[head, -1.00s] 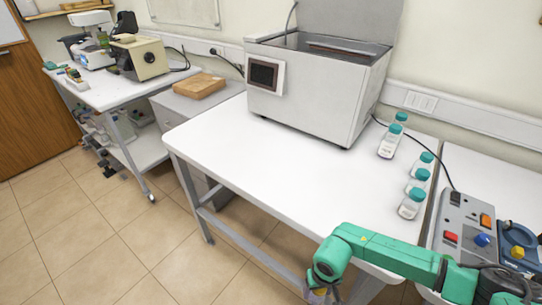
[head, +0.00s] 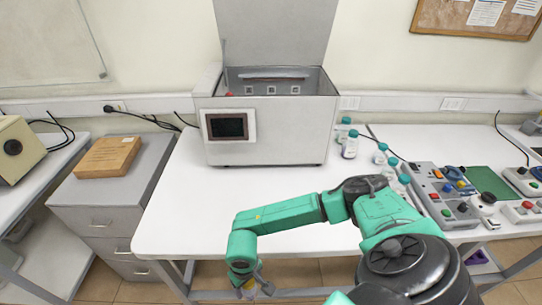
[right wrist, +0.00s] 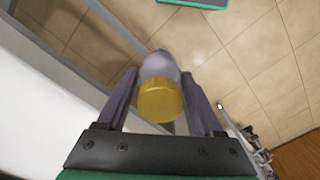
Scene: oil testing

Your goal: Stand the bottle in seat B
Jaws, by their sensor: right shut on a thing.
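A bottle with a yellow cap (right wrist: 160,101) and a pale body is between the two fingers of my right gripper (right wrist: 162,108) in the right wrist view. The gripper is shut on it. In the head view my right gripper (head: 247,287) hangs beyond the table's front edge, low at the bottom of the picture, with a bit of yellow showing. The grey bath (head: 268,133) stands at the back of the table with its lid raised. Several small square labels (head: 271,90) show on its inner back wall. Their letters are too small to read, so I cannot tell which seat is B.
Bottles with teal caps (head: 349,147) stand right of the bath. A control box (head: 446,195) with coloured buttons is farther right. The white table (head: 185,215) is clear in front of the bath.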

